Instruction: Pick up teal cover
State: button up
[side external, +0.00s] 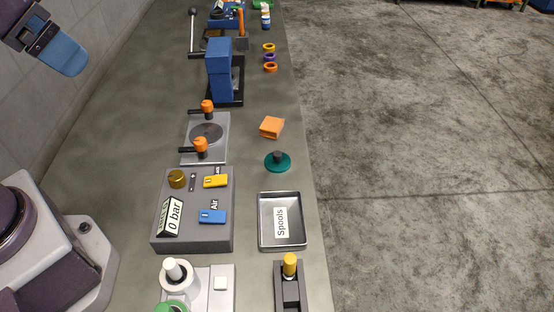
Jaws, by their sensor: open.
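The teal cover (286,165) is a round disc with a dark knob standing up at its middle. It lies flat on the grey bench, right of centre, near the bench's right edge. My gripper (66,58) shows at the upper left, partly cut off by the frame. It is open, well away from the cover and up to its left. Its fingers show as a blue end, and the gap between them is not clear from this angle.
An orange block (271,127) lies just behind the cover. A grey "Spools" tray (262,222) stands in front. The clamp plate (191,152) with orange-handled clamps and the air box (160,228) are to the left. A blue press (220,72) stands farther back.

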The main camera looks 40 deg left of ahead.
jog(key=m+g+h, duration=0.2)
jog(key=m+g, duration=0.4)
jog(key=m, duration=1.2)
send_near(277, 153)
jog(key=f, duration=0.3)
jog(key=d+f, duration=0.1)
jog(key=f, duration=0.6)
jog(key=shift+s+d+f, duration=0.1)
jog(key=shift+d, duration=0.3)
jog(key=c, duration=1)
